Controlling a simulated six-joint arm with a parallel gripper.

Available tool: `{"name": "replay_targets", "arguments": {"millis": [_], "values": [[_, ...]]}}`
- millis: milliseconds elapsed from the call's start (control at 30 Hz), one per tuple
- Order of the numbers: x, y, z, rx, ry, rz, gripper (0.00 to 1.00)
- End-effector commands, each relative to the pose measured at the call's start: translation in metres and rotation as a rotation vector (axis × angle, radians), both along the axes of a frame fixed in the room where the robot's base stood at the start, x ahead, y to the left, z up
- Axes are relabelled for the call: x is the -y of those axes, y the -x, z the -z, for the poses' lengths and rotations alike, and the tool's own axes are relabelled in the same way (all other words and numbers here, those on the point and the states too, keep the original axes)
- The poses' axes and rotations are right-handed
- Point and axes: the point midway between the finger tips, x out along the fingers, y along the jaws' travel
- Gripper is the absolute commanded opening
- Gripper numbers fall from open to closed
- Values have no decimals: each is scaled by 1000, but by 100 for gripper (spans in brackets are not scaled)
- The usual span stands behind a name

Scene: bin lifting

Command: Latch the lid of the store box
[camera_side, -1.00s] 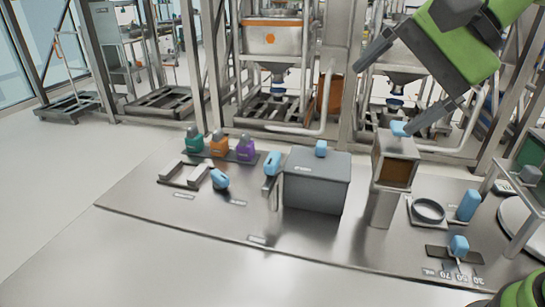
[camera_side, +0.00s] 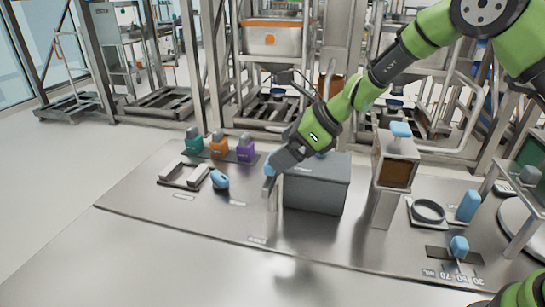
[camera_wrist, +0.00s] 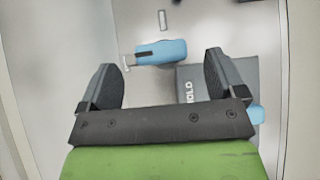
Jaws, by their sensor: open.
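The grey store box (camera_side: 318,188) stands mid-table, its lid (camera_side: 330,163) down on it. A blue latch handle (camera_side: 269,170) is on a post at the box's left, partly hidden by my gripper. My gripper (camera_side: 278,163) is open and points down at this handle. In the wrist view, the blue handle (camera_wrist: 162,52) lies ahead of and between the open fingers (camera_wrist: 160,75); I see no grip on it. The lid's dark corner with white lettering (camera_wrist: 190,78) is beside the right finger. The lid's blue knob (camera_wrist: 257,115) shows at the right.
A hopper with a blue knob (camera_side: 400,130) stands right of the box. Teal, orange and purple bottles (camera_side: 218,146) stand behind left. A blue-handled item (camera_side: 220,180) lies left of the latch. A ring fixture (camera_side: 428,210) is at the right. The front table is clear.

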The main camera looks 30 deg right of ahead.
Motion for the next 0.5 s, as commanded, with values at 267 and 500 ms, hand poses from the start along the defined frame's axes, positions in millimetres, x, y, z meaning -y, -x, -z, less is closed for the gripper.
{"name": "replay_targets", "arguments": {"millis": [267,500], "values": [[-19,-18,26,0,0,-1,89],[-21,-21,29,1,0,-1,89]]}}
